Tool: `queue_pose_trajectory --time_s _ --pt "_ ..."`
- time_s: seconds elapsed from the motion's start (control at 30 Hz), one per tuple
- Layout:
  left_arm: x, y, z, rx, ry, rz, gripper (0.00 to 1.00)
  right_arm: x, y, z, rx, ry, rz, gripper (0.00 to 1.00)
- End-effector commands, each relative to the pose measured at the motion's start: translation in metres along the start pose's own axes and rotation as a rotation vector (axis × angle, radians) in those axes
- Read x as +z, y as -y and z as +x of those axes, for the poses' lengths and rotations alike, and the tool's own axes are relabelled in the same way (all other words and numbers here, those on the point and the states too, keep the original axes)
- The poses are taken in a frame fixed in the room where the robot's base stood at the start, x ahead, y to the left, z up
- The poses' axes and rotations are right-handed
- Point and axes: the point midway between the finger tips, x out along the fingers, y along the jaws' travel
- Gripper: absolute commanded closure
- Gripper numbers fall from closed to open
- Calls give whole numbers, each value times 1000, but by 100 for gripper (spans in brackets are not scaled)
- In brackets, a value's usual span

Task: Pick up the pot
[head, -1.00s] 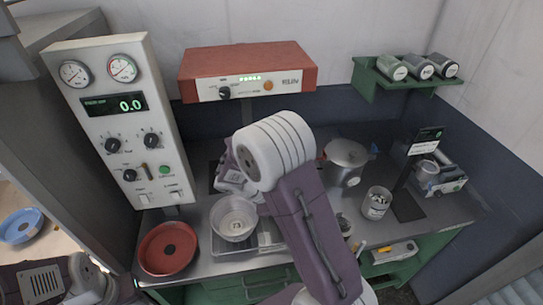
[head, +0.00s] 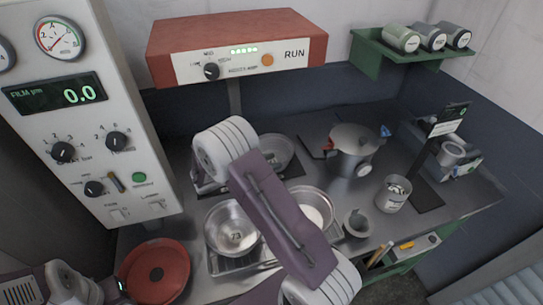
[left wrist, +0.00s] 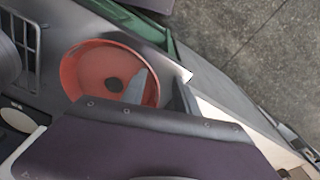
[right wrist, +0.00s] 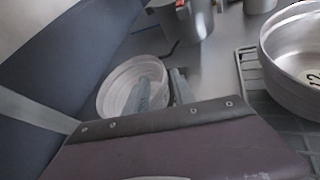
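A lidded steel pot (head: 352,150) with a red and a blue side grip stands upright at the back right of the counter. Part of it shows at the top of the right wrist view (right wrist: 196,20). My right gripper (right wrist: 162,86) is open, its grey fingers apart over a round pale pan (right wrist: 128,92); contact cannot be told. That pan also shows behind my right arm in the head view (head: 276,150). My left gripper (left wrist: 160,88) is open near a red round pan (left wrist: 88,62), with one finger overlapping its rim in view. In the head view my right fingertips are hidden.
Two steel pans, left (head: 232,228) and right (head: 318,205), sit on a wire rack, partly behind my arm. A metal cup (head: 393,194) and a small grey piece (head: 357,222) stand to the right. A control panel (head: 92,120) rises at left; a red-topped unit (head: 238,45) overhangs the back.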

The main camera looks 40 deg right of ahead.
Motion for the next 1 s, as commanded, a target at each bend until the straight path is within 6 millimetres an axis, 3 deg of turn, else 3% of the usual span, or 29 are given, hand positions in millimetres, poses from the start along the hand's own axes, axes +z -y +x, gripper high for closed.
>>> queue_pose_trajectory --time_s 0.13,0.33,0.6,0.63,0.73,1.0 --pt "0 0 -4 0 0 0 64 2 1 10 -2 0 -1 70" --pt "-1 0 -12 0 0 0 64 1 3 46 -3 0 0 70" --pt "-1 0 -12 0 0 0 64 -1 2 53 1 -1 1 70" --pt "-1 0 -12 0 0 0 64 -1 2 53 1 -1 1 73" --pt "-1 0 -12 0 0 0 64 -1 2 53 1 -1 1 100" --pt "-1 0 -12 0 0 0 64 -1 2 53 1 -1 0 100"
